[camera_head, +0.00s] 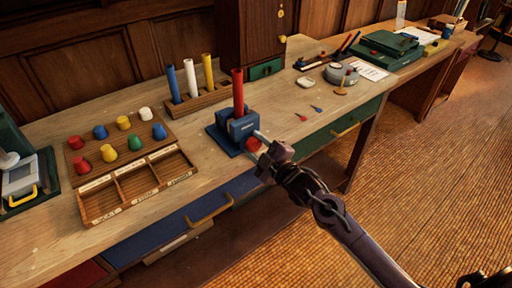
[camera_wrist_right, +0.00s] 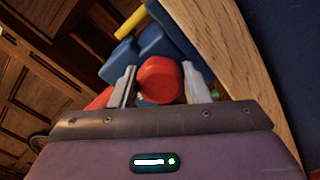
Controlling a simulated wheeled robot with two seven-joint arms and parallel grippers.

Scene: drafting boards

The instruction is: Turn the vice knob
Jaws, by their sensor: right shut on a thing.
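The blue vice (camera_head: 238,130) stands on the bench near its front edge, with a red rod (camera_head: 238,90) upright in its jaws. The red vice knob (camera_head: 253,144) is on the vice's front side. In the right wrist view the knob (camera_wrist_right: 159,80) sits between the two pale fingers, with the blue vice body (camera_wrist_right: 150,45) behind it. My right gripper (camera_head: 262,143) is shut on the knob, its arm coming from the lower right. My left gripper is in neither view.
A rack (camera_head: 196,101) with blue, white and yellow rods stands behind the vice. Left are a board of coloured knobs (camera_head: 118,141) and a compartment tray (camera_head: 136,187). Small pins (camera_head: 301,117) lie to the right. Drawer handles (camera_head: 209,209) jut from the bench front.

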